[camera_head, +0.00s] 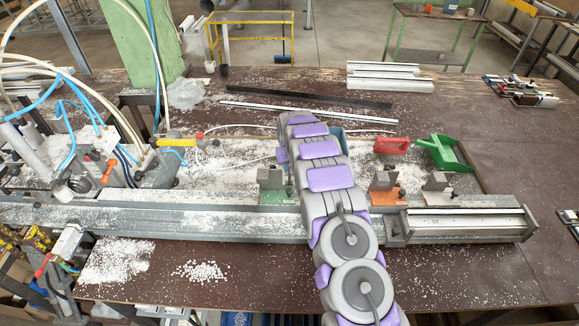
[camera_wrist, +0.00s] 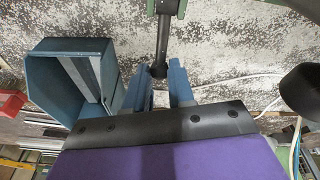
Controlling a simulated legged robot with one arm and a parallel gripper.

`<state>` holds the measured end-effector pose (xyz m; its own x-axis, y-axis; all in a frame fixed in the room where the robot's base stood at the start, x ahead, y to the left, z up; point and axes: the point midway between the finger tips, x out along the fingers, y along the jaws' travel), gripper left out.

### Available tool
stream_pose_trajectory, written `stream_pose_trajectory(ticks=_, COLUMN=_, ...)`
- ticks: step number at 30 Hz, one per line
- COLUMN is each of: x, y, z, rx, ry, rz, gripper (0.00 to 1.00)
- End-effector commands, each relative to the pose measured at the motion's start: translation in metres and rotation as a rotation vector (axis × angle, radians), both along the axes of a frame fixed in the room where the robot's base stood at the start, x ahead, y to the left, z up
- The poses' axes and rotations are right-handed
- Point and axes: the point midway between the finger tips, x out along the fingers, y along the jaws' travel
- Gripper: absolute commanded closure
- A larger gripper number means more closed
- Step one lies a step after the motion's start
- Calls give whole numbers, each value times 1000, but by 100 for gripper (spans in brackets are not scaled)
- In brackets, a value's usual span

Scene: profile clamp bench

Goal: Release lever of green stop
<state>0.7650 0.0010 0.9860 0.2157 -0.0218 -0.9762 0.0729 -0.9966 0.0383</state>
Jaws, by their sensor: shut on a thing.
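The green stop (camera_head: 278,197) sits on the grey rail left of my arm, a metal block on a green base. In the wrist view a bit of its green part (camera_wrist: 181,8) shows at the top edge. Its black lever (camera_wrist: 163,38) runs down from there to a rounded tip. My gripper (camera_wrist: 160,78) has its two blue fingers at this tip, one on each side, and is shut on the lever's end. My arm hides the gripper in the head view.
A blue bin (camera_wrist: 75,75) stands close beside my fingers. White chips cover the bench (camera_head: 440,270) in places. Hoses are at left.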

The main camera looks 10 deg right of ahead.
Motion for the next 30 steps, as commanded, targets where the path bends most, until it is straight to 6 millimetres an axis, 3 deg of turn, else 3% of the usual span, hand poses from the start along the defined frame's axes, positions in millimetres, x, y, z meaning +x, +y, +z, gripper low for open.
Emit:
stream_pose_trajectory(ticks=15, x=-9, y=1, z=9, rx=-29, ry=-144, rz=2, gripper=100)
stream_pose_trajectory(ticks=27, x=-11, y=1, z=8, rx=-31, ry=-148, rz=3, gripper=100)
stream_pose_trajectory(ticks=28, x=-11, y=1, z=8, rx=-31, ry=-148, rz=3, gripper=74)
stream_pose_trajectory(ticks=30, x=-11, y=2, z=8, rx=-31, ry=-149, rz=3, gripper=67)
